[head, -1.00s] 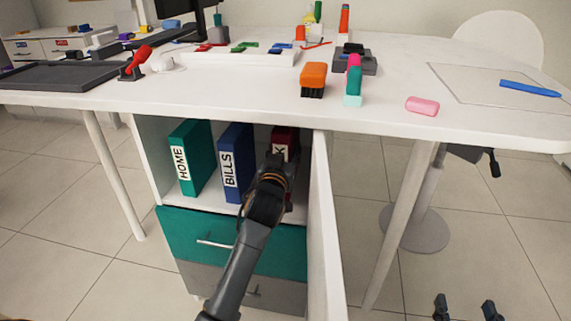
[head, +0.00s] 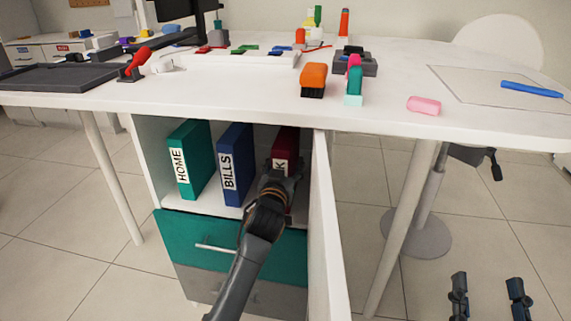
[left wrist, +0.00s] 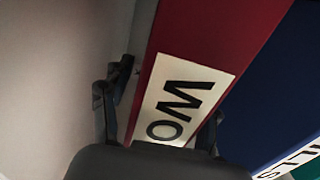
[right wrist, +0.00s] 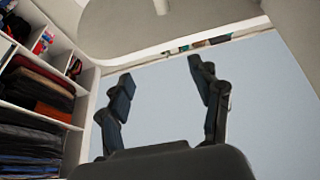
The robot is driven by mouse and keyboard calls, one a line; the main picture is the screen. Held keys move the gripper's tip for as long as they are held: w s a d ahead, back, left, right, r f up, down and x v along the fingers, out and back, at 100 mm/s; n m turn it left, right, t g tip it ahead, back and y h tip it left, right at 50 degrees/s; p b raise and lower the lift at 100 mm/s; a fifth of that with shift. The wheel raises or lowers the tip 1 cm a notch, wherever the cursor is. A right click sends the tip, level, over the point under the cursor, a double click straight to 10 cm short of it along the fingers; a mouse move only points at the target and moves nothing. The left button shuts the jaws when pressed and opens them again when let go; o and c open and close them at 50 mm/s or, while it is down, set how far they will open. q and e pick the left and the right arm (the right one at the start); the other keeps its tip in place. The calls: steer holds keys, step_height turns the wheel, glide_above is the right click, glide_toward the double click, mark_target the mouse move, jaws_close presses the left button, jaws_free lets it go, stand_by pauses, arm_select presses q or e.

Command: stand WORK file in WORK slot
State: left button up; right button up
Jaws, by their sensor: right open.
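The red WORK file (head: 285,141) stands upright at the right end of the open cabinet shelf, beside the blue BILLS file (head: 235,150). Only the K of its white label shows in the head view. In the left wrist view the red file (left wrist: 215,35) shows its label's WO. My left gripper (left wrist: 165,105) is open in front of its spine, one finger on each side, with a small gap at the left finger. The slot floor under the file is hidden by my left arm. My right gripper (head: 488,298) is open and empty, low at the bottom right.
A green HOME file (head: 190,160) stands at the shelf's left. The open white door (head: 322,220) is close to the right of my left arm. Teal and grey drawers lie below. The white desk top (head: 220,95) overhangs the cabinet.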

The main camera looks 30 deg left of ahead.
arm_select(q)
steer(key=shift+r, duration=0.15)
steer(key=p+v, duration=0.2)
steer(key=v, duration=1)
steer(key=shift+p, duration=0.3)
arm_select(e)
step_height(320, 180, down, 11)
steer(key=d+g+h, duration=0.1)
steer(key=g+h, duration=0.1)
steer(key=g, duration=0.4)
steer(key=shift+d+g, duration=0.3)
